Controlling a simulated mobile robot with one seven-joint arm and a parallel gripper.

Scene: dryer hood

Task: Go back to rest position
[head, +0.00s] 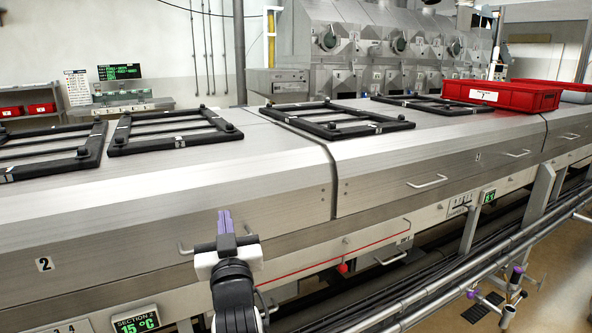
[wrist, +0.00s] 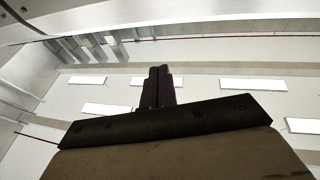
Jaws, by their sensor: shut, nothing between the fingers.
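My gripper (head: 225,221) is in the lower middle of the head view, its purple fingers pointing up and shut with nothing between them. It stands in front of the steel dryer hood (head: 200,195), near the lower front face of the section marked 2. A hood handle (head: 184,248) shows just left of the gripper; the gripper and wrist hide part of the front behind them. I cannot tell whether they touch it. In the wrist view the shut dark fingers (wrist: 157,88) point up toward the ceiling, with light panels (wrist: 254,83) behind.
Black frames (head: 172,131) lie on the hood top. A red crate (head: 502,96) sits on top at the right. Pipes and a rail (head: 440,285) run along the lower right. Grey machines (head: 370,45) stand behind. Some floor (head: 550,262) shows at the right.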

